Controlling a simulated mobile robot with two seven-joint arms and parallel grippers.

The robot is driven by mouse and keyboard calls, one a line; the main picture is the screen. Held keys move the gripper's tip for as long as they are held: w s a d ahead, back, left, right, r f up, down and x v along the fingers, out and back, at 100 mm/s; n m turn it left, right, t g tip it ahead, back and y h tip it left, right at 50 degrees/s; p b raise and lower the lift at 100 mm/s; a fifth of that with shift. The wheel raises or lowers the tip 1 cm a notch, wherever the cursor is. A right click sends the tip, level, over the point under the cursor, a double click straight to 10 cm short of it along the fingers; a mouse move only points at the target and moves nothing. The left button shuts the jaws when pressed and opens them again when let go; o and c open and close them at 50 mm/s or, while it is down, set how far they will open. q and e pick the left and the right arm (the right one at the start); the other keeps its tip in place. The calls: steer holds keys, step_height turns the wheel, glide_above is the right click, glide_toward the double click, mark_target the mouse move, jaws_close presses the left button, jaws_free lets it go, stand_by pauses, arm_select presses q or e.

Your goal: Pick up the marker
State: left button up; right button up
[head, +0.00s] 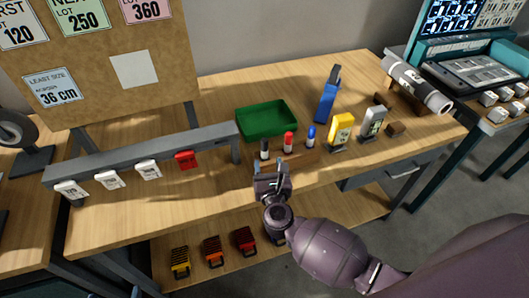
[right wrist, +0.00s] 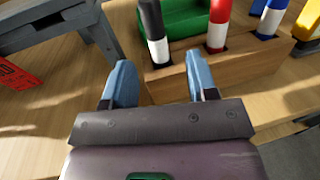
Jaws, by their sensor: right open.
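Three markers stand upright in a wooden block (right wrist: 185,82) on the table. The black marker (head: 264,149) is at the left, the red marker (head: 288,141) in the middle and the blue marker (head: 311,135) at the right. In the right wrist view, the black marker (right wrist: 154,35) stands ahead of the gap between my fingers, with the red marker (right wrist: 217,25) and blue marker (right wrist: 270,18) farther right. My right gripper (head: 270,168) is open and empty in front of the block, near the black marker. My left gripper is not in view.
A green tray (head: 267,134) stands behind the markers. A grey rail (head: 135,158) with white tags and a red tag (head: 186,159) is at the left. A blue holder (head: 328,98), a yellow device (head: 341,130) and a grey device (head: 374,121) stand to the right.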

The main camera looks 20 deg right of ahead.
mark_target(265, 154)
steer(key=w, duration=0.4)
steer(key=shift+d+f, duration=0.15)
steer(key=shift+w+d, duration=0.15)
steer(key=shift+w, duration=0.3)
jaws_close()
